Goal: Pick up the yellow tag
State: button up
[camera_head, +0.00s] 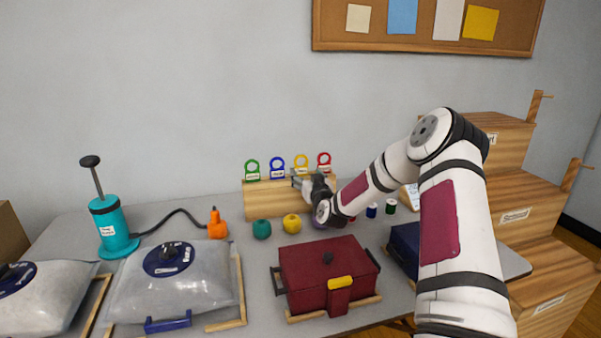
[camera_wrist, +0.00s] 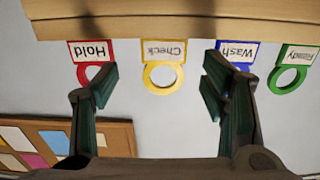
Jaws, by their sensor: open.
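The yellow tag (camera_head: 301,171), with a ring and a white label, stands third from the left in a row of tags on a wooden block (camera_head: 262,197). In the wrist view, which is upside down, the yellow tag (camera_wrist: 163,53) reads "Check" and sits between my gripper's two fingers. My gripper (camera_head: 301,182) is open and empty in front of the block, close to the yellow tag. In the wrist view my gripper's fingers (camera_wrist: 158,86) are spread wide; I cannot tell their exact distance from the tag.
Neighbouring tags are green (camera_head: 251,170), blue (camera_head: 277,169) and red (camera_head: 324,163); red and blue lie close to the fingers in the wrist view. Yarn balls, such as a yellow one (camera_head: 292,223), and a dark red box (camera_head: 325,262) stand in front.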

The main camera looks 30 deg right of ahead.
aim_at(301, 170)
jog(key=shift+a+f+b+x, duration=0.1)
jog(key=shift+b+x, duration=0.1)
jog(key=shift+x, duration=1.25)
jog(key=shift+a+f+b+x, duration=0.1)
jog(key=shift+f+b+x, duration=0.1)
jog(key=shift+x, duration=1.25)
jog(key=c, duration=0.9)
